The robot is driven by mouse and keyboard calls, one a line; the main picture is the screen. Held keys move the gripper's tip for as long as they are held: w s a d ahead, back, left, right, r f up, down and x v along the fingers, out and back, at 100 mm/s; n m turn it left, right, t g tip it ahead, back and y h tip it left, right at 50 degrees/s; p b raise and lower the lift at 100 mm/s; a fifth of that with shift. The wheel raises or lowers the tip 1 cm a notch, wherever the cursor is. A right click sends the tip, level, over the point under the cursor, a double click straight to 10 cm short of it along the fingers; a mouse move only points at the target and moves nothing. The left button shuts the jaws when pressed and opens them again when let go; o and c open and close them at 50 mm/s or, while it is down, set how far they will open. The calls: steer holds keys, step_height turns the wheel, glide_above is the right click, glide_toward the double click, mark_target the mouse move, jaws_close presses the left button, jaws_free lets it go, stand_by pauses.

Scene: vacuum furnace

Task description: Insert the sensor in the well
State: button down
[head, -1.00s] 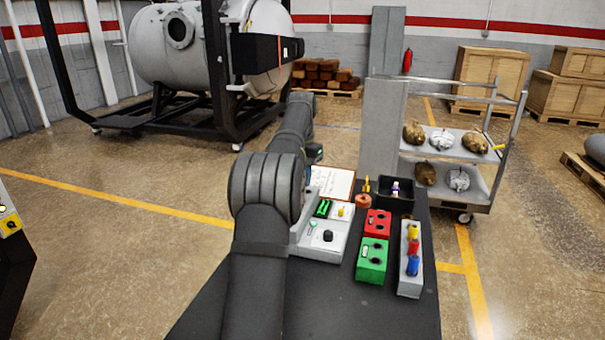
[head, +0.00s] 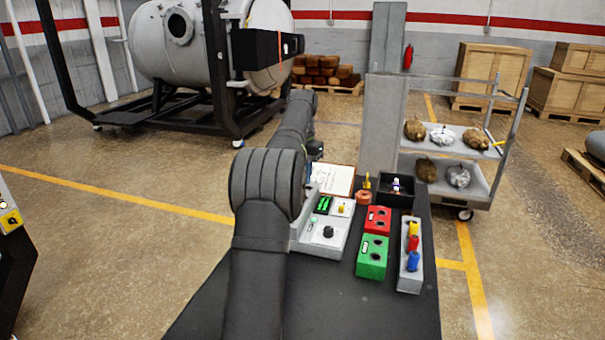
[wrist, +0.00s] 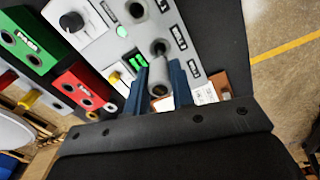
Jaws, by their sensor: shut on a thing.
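My gripper (wrist: 159,86) has its two blue fingers closed on a grey cylindrical sensor (wrist: 158,91) in the wrist view. The sensor points away from the palm, toward a dark round opening (wrist: 158,46) in a grey block (wrist: 172,62). The sensor's far end overlaps this opening; I cannot tell how deep it sits, if at all. A second dark hole (wrist: 137,9) lies further up the same block. In the head view my arm hides the gripper, the sensor and the holes; part of the grey instrument box (head: 322,238) shows beside the arm.
The dark table (head: 335,305) also holds a red block (head: 377,221), a green block (head: 372,257), a grey rack (head: 410,270) of coloured plugs, a black tray (head: 396,202) and a clipboard (head: 331,180). A trolley (head: 455,195) stands behind. The table's front is clear.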

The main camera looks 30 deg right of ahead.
steer(key=shift+f, duration=0.2)
steer(key=shift+f, duration=1.05)
steer(key=shift+f, duration=0.2)
steer(key=shift+f, duration=0.7)
steer(key=shift+f, duration=0.25)
stand_by(0.4)
steer(key=c, duration=0.7)
jaws_free()
steer(key=shift+c, duration=0.2)
steer(key=shift+r, duration=3.05)
